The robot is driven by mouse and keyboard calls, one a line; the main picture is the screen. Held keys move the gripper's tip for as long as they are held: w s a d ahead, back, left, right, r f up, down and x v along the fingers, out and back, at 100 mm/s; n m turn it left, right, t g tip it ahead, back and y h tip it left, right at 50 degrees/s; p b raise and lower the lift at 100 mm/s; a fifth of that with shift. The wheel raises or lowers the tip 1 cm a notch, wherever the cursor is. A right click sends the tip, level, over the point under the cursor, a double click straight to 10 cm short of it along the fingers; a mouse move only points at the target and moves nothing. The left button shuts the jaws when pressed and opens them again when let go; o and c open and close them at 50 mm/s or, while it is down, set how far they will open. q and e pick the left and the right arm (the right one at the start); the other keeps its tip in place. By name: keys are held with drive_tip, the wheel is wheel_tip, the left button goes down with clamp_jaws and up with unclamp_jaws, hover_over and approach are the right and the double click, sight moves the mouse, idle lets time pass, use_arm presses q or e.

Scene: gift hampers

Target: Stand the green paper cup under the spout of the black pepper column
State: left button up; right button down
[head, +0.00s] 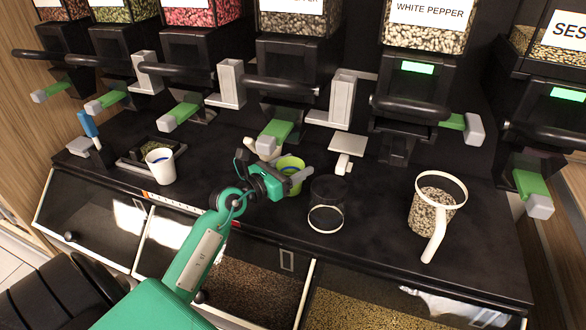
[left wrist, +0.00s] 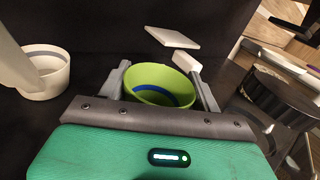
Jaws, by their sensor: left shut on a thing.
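The green paper cup (head: 291,164) is upright between the fingers of my left gripper (head: 289,181), which is shut on it. In the left wrist view the cup (left wrist: 158,83) sits between both fingers, with a blue band on its inner wall. In the head view the cup is just in front of and below the green lever (head: 275,135) of a dispenser column (head: 294,68). That column's label is cut off at the top; only its end, like "PPER", shows. Its spout is mostly hidden. I cannot tell whether the cup touches the counter. My right gripper is not in view.
The white pepper column (head: 415,78) stands to the right. Bins (head: 255,285) lie below the front edge.

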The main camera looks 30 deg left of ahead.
use_arm(q)
drive_tip(key=shift+f, duration=0.2)
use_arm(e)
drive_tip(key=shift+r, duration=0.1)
use_arm(q)
drive_tip(key=o, duration=1)
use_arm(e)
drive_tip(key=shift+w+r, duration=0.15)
use_arm(q)
drive_tip(key=shift+r, duration=0.1)
drive_tip(key=shift+v, duration=1)
drive_tip(key=b+v, duration=0.1)
drive_tip(key=v, duration=0.8)
drive_tip(key=shift+b, duration=0.4)
drive_tip(key=shift+s+a, duration=0.2)
drive_tip(key=shift+s, duration=0.3)
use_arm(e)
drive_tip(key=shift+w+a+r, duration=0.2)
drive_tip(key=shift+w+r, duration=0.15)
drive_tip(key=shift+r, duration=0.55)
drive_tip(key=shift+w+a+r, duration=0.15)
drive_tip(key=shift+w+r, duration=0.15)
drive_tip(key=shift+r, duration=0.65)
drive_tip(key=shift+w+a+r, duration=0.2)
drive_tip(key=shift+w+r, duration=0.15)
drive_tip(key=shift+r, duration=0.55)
